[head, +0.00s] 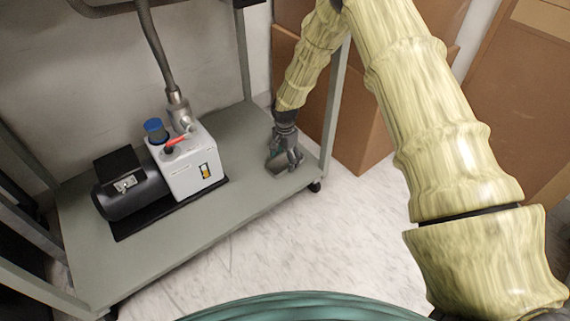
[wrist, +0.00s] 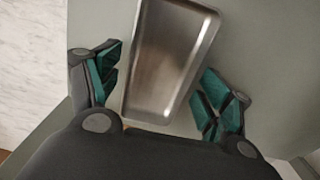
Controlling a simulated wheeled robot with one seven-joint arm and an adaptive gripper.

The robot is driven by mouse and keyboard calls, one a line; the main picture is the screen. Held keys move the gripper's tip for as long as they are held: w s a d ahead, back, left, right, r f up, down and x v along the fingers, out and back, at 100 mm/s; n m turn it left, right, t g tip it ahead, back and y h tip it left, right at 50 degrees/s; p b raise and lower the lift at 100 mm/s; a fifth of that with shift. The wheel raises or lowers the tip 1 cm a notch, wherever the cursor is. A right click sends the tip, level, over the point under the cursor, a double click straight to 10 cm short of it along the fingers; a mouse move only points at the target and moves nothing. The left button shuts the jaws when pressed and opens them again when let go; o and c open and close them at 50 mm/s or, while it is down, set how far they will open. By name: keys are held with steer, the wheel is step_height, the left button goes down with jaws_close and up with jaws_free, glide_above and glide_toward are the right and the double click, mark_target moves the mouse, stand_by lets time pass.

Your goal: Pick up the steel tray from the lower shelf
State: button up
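The steel tray (wrist: 165,62) is a shallow rectangular metal tray lying on the grey-green lower shelf (head: 190,245). In the head view only a bit of the tray (head: 279,169) shows beneath my gripper (head: 287,161), at the shelf's right end. In the wrist view my gripper (wrist: 160,96) is open, with one green-padded finger on each side of the tray's near end. There is a gap between each finger and the tray walls.
A vacuum pump (head: 160,175) with a black motor, white body and hose stands on the shelf, left of the tray. A shelf post (head: 333,105) rises close to my arm on the right. Cardboard boxes (head: 365,130) stand behind it. The marble-look floor (head: 330,235) in front is clear.

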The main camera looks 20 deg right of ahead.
steer(key=c, duration=0.7)
